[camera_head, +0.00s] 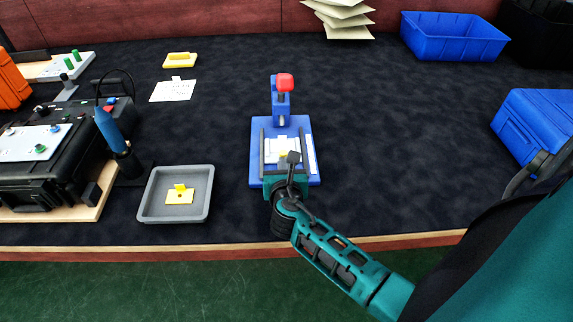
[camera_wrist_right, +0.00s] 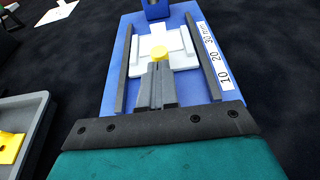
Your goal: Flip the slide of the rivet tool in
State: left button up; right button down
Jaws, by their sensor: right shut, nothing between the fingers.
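The rivet tool (camera_head: 257,125) is a blue base with an upright blue post and a red-topped head. Its white slide (camera_head: 280,145) lies flat between two dark rails, with a yellow piece at its near end. My right gripper (camera_head: 284,163) is over the near end of the tool. In the right wrist view my shut, empty fingers (camera_wrist_right: 157,85) point at the yellow piece (camera_wrist_right: 158,53) on the white slide (camera_wrist_right: 178,60). The fingertips are right by the yellow piece; I cannot tell whether they touch it. My left gripper is not in view.
A grey tray (camera_head: 149,207) with a yellow part lies left of the tool. A black case (camera_head: 85,150) and a blue-handled tool (camera_head: 111,130) stand farther left. Blue bins (camera_head: 455,43) are at the right.

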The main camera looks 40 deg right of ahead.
aim_at(282, 151)
jog(key=shift+w, duration=0.15)
dwell(0.3)
jog(key=shift+w+d+r, duration=0.1)
jog(key=w+d, duration=0.1)
jog(key=w, duration=0.1)
jog(key=w+d+p, duration=0.1)
jog(key=shift+w+d, duration=0.15)
jog(key=shift+w, duration=0.25)
jog(key=shift+w+d+r, duration=0.1)
jog(key=shift+w+d, duration=0.05)
jog(key=shift+d+r, duration=0.1)
